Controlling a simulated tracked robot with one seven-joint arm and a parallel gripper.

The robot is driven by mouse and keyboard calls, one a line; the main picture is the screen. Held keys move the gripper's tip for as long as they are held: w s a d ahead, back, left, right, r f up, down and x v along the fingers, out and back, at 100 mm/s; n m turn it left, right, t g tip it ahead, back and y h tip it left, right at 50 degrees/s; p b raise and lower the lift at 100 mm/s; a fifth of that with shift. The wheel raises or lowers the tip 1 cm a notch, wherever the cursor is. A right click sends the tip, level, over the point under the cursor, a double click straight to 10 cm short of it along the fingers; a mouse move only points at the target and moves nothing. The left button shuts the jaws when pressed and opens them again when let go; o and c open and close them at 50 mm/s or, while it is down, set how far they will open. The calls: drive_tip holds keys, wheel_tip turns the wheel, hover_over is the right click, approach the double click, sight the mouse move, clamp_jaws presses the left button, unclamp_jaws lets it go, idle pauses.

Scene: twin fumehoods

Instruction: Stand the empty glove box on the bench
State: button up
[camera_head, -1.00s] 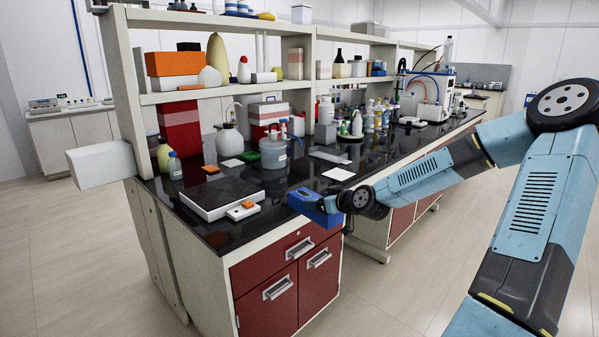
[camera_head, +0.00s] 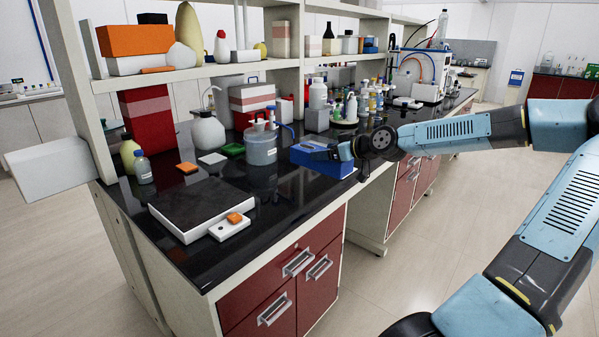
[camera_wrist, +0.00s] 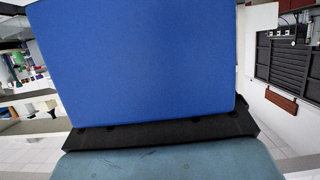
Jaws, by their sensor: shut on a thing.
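The blue glove box (camera_head: 320,163) is at the front edge of the black bench top (camera_head: 262,212), right of the grey lidded tub. My gripper (camera_head: 335,152) is shut on it from the right. In the wrist view the box (camera_wrist: 145,60) fills the middle as a plain blue face, and my fingertips are hidden behind it. I cannot tell whether the box touches the bench top or hangs just above it.
A grey tub (camera_head: 261,145) with a pump stands close left of the box. A dark flat slab (camera_head: 200,207) and a small white device (camera_head: 229,228) lie at the front left. Bottles and a turntable stand behind. Bare bench shows between the slab and the box.

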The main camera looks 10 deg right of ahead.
drive_tip(key=x, duration=0.8)
drive_tip(key=shift+w+d+f, duration=0.1)
drive_tip(key=shift+w+d, duration=0.05)
drive_tip(key=shift+d, duration=0.1)
drive_tip(key=w+f, duration=0.1)
drive_tip(key=f, duration=0.1)
drive_tip(key=w+a+f, duration=0.1)
drive_tip(key=w, duration=0.1)
drive_tip(key=w+f, duration=0.1)
drive_tip(key=f, duration=0.1)
drive_tip(key=shift+w+a+f, duration=0.3)
drive_tip(key=shift+a, duration=0.05)
drive_tip(key=f, duration=0.3)
drive_tip(key=shift+w+f, duration=0.25)
drive_tip(key=shift+f, duration=0.05)
drive_tip(key=o, duration=0.9)
drive_tip(key=shift+c, duration=0.2)
drive_tip(key=shift+s, duration=0.1)
drive_tip(key=v, duration=1.1)
drive_tip(key=shift+s+d, duration=0.25)
drive_tip(key=shift+d, duration=0.1)
drive_tip(key=shift+r, duration=0.15)
